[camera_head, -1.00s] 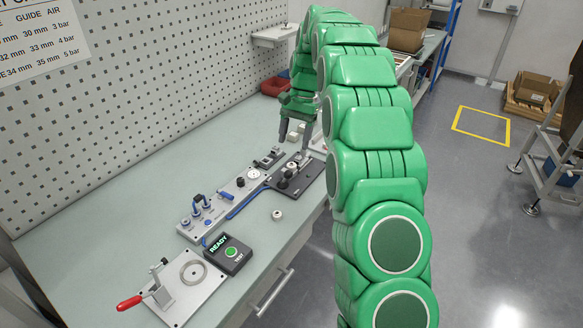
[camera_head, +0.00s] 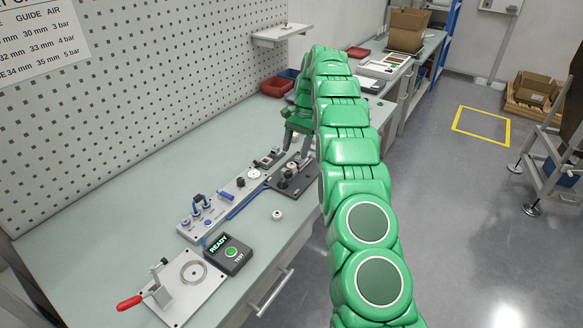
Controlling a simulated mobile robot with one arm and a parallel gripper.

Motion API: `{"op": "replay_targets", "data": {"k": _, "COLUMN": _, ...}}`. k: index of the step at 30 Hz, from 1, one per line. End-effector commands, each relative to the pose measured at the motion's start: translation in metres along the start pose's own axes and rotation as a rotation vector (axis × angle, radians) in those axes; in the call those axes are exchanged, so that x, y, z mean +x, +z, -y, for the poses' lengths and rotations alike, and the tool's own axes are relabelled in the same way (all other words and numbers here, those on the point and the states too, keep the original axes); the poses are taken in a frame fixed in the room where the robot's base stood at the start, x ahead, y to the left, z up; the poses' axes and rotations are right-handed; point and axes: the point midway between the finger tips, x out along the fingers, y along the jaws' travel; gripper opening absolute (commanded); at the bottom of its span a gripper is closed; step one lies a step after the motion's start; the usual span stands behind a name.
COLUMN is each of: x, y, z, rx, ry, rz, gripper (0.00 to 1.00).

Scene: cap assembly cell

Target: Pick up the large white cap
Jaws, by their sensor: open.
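Several whitish round parts are in view, and I cannot tell for sure which is the large white cap. A pale round part (camera_head: 291,169) sits on a dark plate (camera_head: 308,178) at the right end of the fixtures. A small white ring-like part (camera_head: 277,214) lies alone on the bench near its front edge. A white disc (camera_head: 254,174) sits on the long grey fixture. My gripper (camera_head: 297,153) is open and points down, over or just behind the dark plate. Nothing shows between its fingers.
The long grey fixture (camera_head: 228,198) carries blue and dark posts. A box reading READY (camera_head: 228,253) and a red-handled clamp plate (camera_head: 182,290) stand at the near left. Red (camera_head: 275,86) and blue bins are at the back. The bench left of the fixtures is clear.

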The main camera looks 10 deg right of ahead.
Motion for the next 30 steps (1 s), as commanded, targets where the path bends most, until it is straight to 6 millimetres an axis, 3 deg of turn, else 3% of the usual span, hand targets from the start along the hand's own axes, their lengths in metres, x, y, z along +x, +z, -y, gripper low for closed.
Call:
{"op": "replay_targets", "data": {"k": 8, "x": 0.01, "y": 0.0, "z": 0.001, "rx": -0.001, "ry": -0.002, "rz": -0.002, "gripper": 0.65}}
{"op": "replay_targets", "data": {"k": 21, "x": 0.046, "y": 0.001, "z": 0.0, "rx": -0.001, "ry": 0.002, "rz": 0.002, "gripper": 0.65}}
{"op": "replay_targets", "data": {"k": 30, "x": 0.049, "y": 0.0, "z": 0.0, "rx": -0.001, "ry": 0.0, "rz": -0.001, "gripper": 0.65}}
